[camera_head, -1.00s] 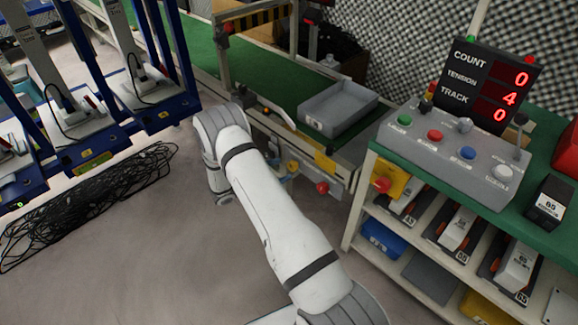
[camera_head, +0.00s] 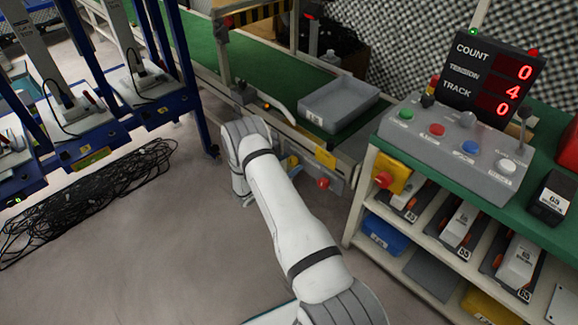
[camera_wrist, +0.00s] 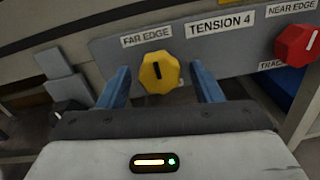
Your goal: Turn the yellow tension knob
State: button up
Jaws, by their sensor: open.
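The yellow tension knob (camera_wrist: 160,72) is an eight-sided knob with a dark upright mark, on a grey panel (camera_wrist: 205,50) labelled "FAR EDGE", "TENSION 4" and "NEAR EDGE" in the wrist view. My gripper (camera_wrist: 160,80) is open, with one blue finger on each side of the knob. A gap shows between each finger and the knob. How deep the fingers reach cannot be told. In the head view my arm hides most of this area. The display (camera_head: 490,78) reads count 0, tension 4, track 0.
A red knob (camera_wrist: 296,44) is to the right of the yellow one; it also shows in the head view (camera_head: 323,183). A grey tray (camera_head: 338,102) sits on the green conveyor. A shelved bench (camera_head: 440,215) stands right. Cables (camera_head: 90,200) lie on the floor at left.

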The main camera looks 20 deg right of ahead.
jog(key=shift+c, duration=0.2)
jog(key=c, duration=0.9)
jog(key=shift+f, duration=0.1)
jog(key=shift+c, duration=0.2)
jog(key=shift+m, duration=0.3)
jog(key=o, duration=1)
jog(key=p+v, duration=0.1)
jog(key=v, duration=0.6)
jog(key=shift+s+a+p, duration=0.1)
jog(key=shift+a+p, duration=0.25)
